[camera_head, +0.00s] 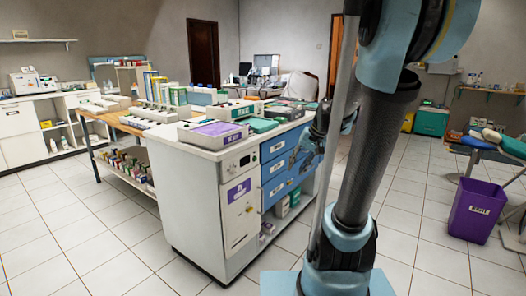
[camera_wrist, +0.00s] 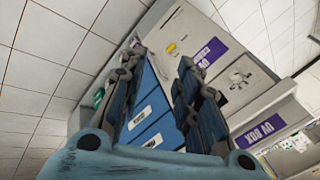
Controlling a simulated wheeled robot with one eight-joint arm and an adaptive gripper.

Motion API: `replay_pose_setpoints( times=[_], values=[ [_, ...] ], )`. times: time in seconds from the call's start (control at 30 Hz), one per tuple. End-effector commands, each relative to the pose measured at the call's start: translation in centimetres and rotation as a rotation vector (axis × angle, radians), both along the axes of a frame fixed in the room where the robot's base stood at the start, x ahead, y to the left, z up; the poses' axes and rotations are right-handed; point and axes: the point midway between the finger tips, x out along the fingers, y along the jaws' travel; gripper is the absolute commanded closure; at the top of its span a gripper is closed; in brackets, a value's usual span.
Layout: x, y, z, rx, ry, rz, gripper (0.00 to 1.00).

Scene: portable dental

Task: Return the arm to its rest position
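My arm (camera_head: 377,150) rises through the right middle of the head view, with a dark grey tube and light blue joints. My gripper (camera_head: 305,150) shows partly in that view, beside the blue drawers and partly hidden by my arm. In the wrist view my gripper (camera_wrist: 160,62) has its two dark blue fingers spread apart, with nothing between them. The blue drawers (camera_wrist: 152,122) and the white cabinet front (camera_wrist: 180,38) show beyond the fingers. I cannot tell whether a finger touches the cabinet.
The white cabinet (camera_head: 190,195) with blue drawers (camera_head: 275,170) stands close on the left, with boxes on its top. A purple bin (camera_head: 476,210) stands at the right, near a blue dental chair (camera_head: 478,143). Tiled floor (camera_head: 420,215) is clear between my arm and the bin.

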Motion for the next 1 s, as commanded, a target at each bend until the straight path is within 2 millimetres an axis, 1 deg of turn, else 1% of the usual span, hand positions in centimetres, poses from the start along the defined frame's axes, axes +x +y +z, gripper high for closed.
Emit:
replay_pose_setpoints(
  times=[0.03,0.2,0.37,0.6,0.8,0.9,1.0],
  values=[
    [-1.5,0.0,-0.2,-0.018,0.002,0.006,0.7],
    [-5.7,-0.6,-1.1,-0.091,0.011,0.025,0.7],
    [-9.6,-1.4,-2.2,-0.159,0.017,0.043,0.7],
    [-14.9,-2.9,-4.5,-0.26,0.023,0.069,0.7],
    [-18.7,-4.2,-6.7,-0.341,0.028,0.089,0.7],
    [-19.9,-4.8,-7.6,-0.372,0.029,0.097,0.7],
    [-20.7,-5.3,-8.2,-0.392,0.03,0.101,0.7]
  ],
)
